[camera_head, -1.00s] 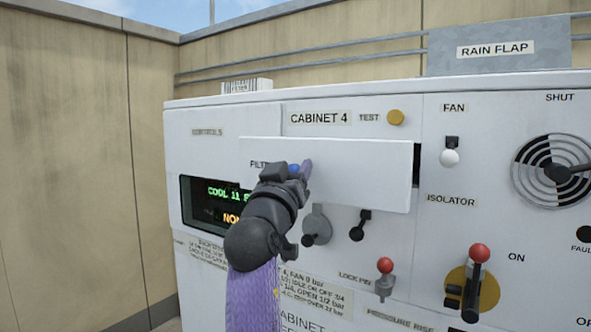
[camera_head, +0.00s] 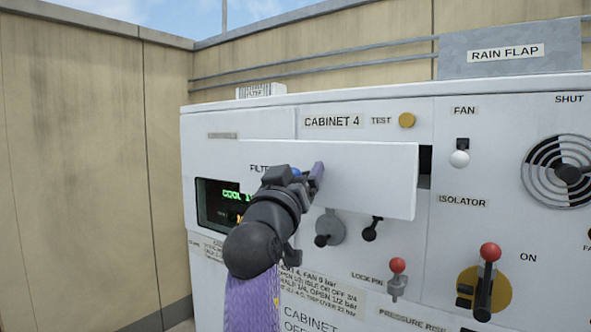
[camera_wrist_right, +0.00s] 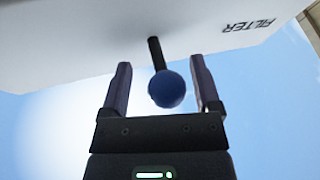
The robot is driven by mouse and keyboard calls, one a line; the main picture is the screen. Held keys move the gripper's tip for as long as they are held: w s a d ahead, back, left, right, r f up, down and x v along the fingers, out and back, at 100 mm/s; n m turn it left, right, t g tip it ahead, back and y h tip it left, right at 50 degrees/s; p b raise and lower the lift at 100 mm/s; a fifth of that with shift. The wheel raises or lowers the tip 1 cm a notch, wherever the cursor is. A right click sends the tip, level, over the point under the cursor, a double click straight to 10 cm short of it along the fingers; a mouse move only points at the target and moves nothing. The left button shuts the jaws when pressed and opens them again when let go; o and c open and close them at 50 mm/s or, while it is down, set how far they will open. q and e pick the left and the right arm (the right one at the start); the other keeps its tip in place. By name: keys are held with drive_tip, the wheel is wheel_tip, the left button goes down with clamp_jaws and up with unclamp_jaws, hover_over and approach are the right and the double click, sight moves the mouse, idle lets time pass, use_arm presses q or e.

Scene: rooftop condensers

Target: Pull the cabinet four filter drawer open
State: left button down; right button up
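The cabinet four filter drawer (camera_head: 365,180) is a white front panel standing out from the cabinet face, with a dark gap along its right side. Its blue ball knob (camera_head: 297,172) is mostly hidden behind my right gripper (camera_head: 302,178) in the head view. In the right wrist view the blue knob (camera_wrist_right: 166,89) on its dark stem sits between the two spread fingers, with a gap at each side. The right gripper is open around the knob. The drawer's FILTER label also shows there. My left gripper is not in view.
Below the drawer are a grey rotary handle (camera_head: 329,229), a small black lever (camera_head: 372,229) and a red-topped lock pin (camera_head: 398,268). A red-topped isolator lever (camera_head: 489,255) is at the lower right. A lit display (camera_head: 222,205) is at the left.

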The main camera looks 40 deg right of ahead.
drive_tip(key=shift+s+a, duration=0.1)
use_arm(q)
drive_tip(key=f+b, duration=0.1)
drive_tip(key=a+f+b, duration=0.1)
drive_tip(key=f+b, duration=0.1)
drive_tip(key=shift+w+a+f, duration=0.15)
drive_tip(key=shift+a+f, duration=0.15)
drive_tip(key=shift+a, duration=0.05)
use_arm(e)
drive_tip(key=v, duration=0.9)
drive_tip(key=shift+s+a, duration=0.3)
drive_tip(key=shift+f, duration=0.1)
